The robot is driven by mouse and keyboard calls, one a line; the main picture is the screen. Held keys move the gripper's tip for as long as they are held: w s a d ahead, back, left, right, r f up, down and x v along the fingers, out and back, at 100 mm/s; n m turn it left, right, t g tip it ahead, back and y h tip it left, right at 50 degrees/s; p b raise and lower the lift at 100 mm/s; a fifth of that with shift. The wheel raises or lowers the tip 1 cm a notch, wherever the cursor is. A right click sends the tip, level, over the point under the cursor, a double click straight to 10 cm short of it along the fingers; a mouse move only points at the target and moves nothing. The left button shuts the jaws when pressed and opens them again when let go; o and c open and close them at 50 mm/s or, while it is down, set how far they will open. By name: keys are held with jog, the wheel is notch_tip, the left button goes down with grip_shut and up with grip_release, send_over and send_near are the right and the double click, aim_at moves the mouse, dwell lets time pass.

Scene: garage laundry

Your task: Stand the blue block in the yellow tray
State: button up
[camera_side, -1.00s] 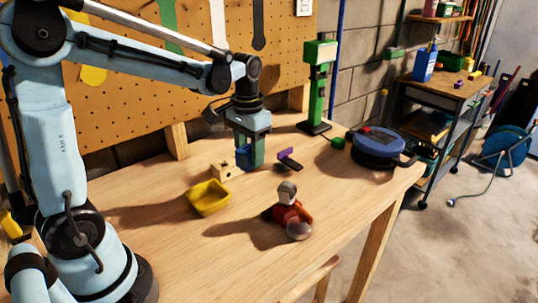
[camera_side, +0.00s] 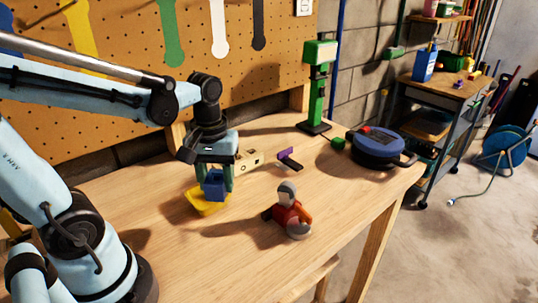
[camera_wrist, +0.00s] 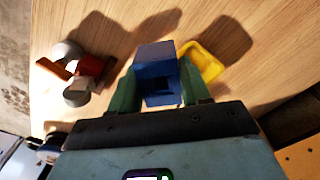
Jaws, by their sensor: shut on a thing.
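The blue block (camera_side: 214,185) is held upright between the green fingers of my gripper (camera_side: 216,180). It also shows between the fingertips in the wrist view (camera_wrist: 157,75). The yellow tray (camera_side: 207,208) sits on the table, and the block is over or in front of it in the side view. In the wrist view the tray (camera_wrist: 209,61) shows just right of the block, partly hidden by the block and a finger. I cannot tell whether the block touches the tray.
A red and grey figure (camera_side: 288,210) stands to the right. A beige block with holes (camera_side: 249,159) and a purple-and-black piece (camera_side: 289,159) lie behind. The front table is clear.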

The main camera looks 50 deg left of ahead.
jog(key=a+f, duration=0.1)
jog(key=a, duration=0.1)
jog(key=a+f, duration=0.2)
jog(key=a, duration=0.1)
jog(key=w+a+f, duration=0.1)
jog(key=a, duration=0.1)
jog(key=shift+a+f, duration=0.4)
jog(key=shift+f, duration=2)
jog(key=o, duration=0.8)
jog(key=shift+f, duration=0.15)
jog(key=shift+c, duration=0.2)
notch_tip(320, 180, up, 12)
jog(key=w+d+m+t, duration=0.2)
jog(key=d+m+t, duration=0.5)
jog(key=d, duration=0.5)
jog(key=shift+r+m, duration=0.35)
jog(key=shift+m, duration=0.65)
